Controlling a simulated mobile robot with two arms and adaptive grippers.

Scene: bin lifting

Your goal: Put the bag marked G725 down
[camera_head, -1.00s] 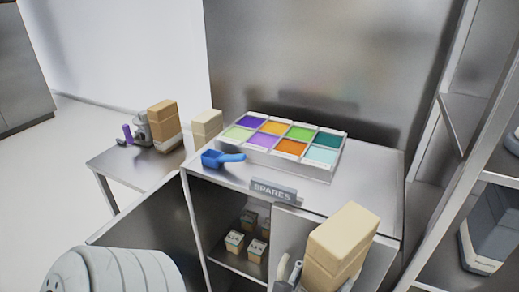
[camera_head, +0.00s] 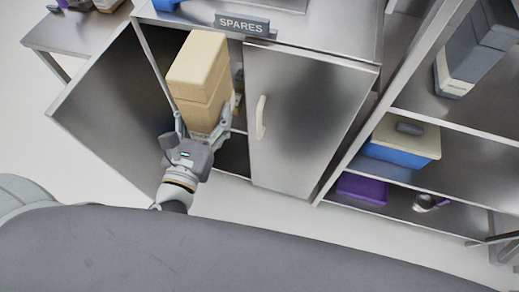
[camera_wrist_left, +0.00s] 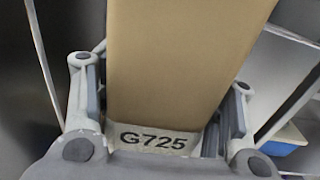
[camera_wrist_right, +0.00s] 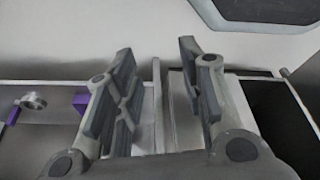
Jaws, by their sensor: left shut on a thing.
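The tan bag marked G725 (camera_head: 197,72) stands roughly upright in my left gripper (camera_head: 204,135). My left gripper is shut on its lower part. In the left wrist view the bag (camera_wrist_left: 180,60) lies between the two fingers, with the G725 label (camera_wrist_left: 154,140) at the near end. In the head view the bag is in front of the open left side of the SPARES cabinet and hides most of that opening. Whether its base touches a shelf cannot be seen. My right gripper (camera_wrist_right: 156,75) is open and empty in its wrist view and is out of the head view.
The cabinet's left door (camera_head: 105,95) stands open; its right door (camera_head: 310,115) is shut, with a pale handle (camera_head: 261,117). The SPARES sign (camera_head: 242,25) is on the top edge. A shelf unit at right holds a blue box (camera_head: 402,142) and a purple box (camera_head: 362,189).

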